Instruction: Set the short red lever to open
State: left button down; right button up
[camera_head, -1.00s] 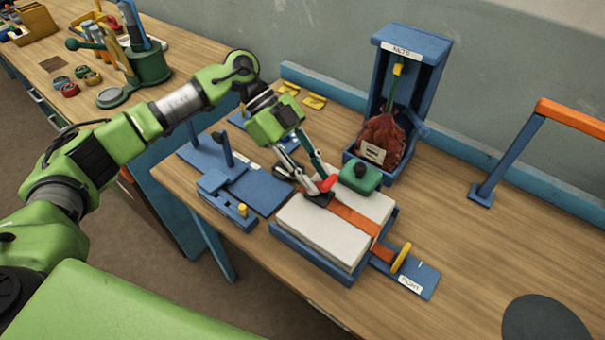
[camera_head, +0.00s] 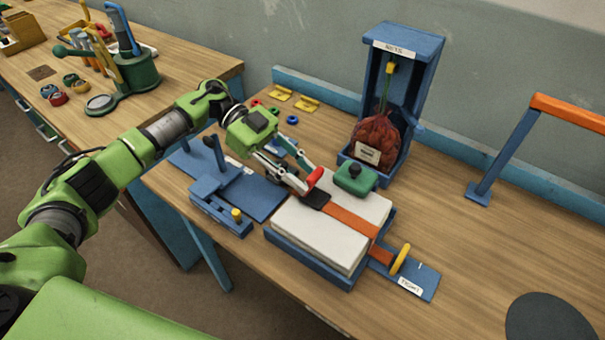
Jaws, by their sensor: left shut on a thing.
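The short red lever (camera_head: 314,178) is on a black buckle (camera_head: 316,199) at the far left end of an orange strap (camera_head: 350,219). The strap runs over a white block (camera_head: 305,235) in a blue tray (camera_head: 311,277). The lever stands tilted up from the buckle. My left gripper (camera_head: 308,184) reaches in from the upper left and is shut on the lever. Its fingertips partly cover the lever's lower part. My right gripper is not in view.
A green block with a black knob (camera_head: 355,180) sits close behind the gripper. A blue stand with a red net sack (camera_head: 375,145) is behind it. A blue fixture (camera_head: 222,205) lies to the left. A yellow handle (camera_head: 400,259) is at the strap's other end. The table's right side is mostly clear.

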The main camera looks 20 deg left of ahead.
pick_arm(q)
jog(key=c, duration=1.7)
grip_release()
jog(key=v, duration=1.2)
jog(key=shift+f, duration=0.1)
